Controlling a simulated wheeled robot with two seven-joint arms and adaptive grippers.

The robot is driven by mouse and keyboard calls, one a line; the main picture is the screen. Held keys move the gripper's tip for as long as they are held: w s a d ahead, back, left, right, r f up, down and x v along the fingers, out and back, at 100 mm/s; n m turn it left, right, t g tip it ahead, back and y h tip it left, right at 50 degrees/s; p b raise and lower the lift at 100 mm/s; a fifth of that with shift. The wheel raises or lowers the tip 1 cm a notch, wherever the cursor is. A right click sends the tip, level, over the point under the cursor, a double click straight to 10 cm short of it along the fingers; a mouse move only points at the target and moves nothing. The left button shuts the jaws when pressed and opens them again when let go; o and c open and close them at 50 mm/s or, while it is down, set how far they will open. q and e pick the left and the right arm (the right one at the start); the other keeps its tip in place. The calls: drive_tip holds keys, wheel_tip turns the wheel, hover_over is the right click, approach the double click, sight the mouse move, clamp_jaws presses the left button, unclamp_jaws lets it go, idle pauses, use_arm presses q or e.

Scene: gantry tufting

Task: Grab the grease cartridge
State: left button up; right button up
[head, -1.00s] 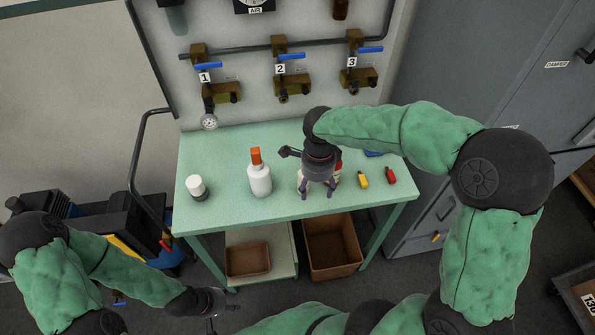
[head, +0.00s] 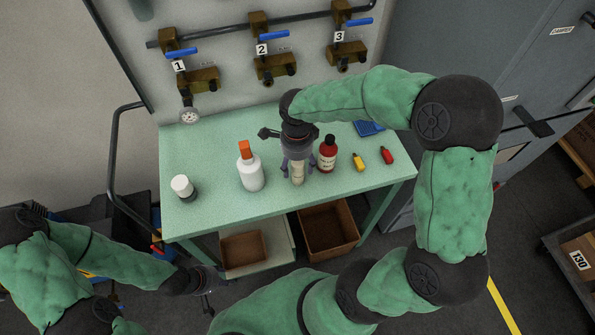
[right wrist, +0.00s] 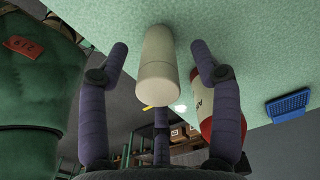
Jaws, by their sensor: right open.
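A cream cylinder (head: 297,173), which looks like the grease cartridge, stands on the green table, partly hidden under my right gripper (head: 297,176). In the right wrist view the cylinder (right wrist: 158,68) lies between the spread fingers of my right gripper (right wrist: 160,72). Gaps show on both sides of it, so the gripper is open around it and not clamped. My left gripper (head: 208,294) is low at the left, in front of the table and away from the cylinder. Its fingers are too small to judge.
A red bottle (head: 327,155) stands close to the right of the cylinder. A white bottle with orange cap (head: 250,170) and a white-capped jar (head: 183,188) stand left. Yellow (head: 358,162) and red (head: 387,156) small items lie right. The table's (head: 215,211) front left is clear.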

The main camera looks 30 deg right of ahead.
sight(298, 174)
drive_tip(key=f, duration=0.2)
drive_tip(key=f+b, duration=0.1)
drive_tip(key=f, duration=0.2)
drive_tip(key=shift+s+d+f+b, duration=0.1)
drive_tip(key=shift+s+d+b, duration=0.1)
drive_tip(key=shift+b, duration=0.1)
drive_tip(key=c, duration=1.3)
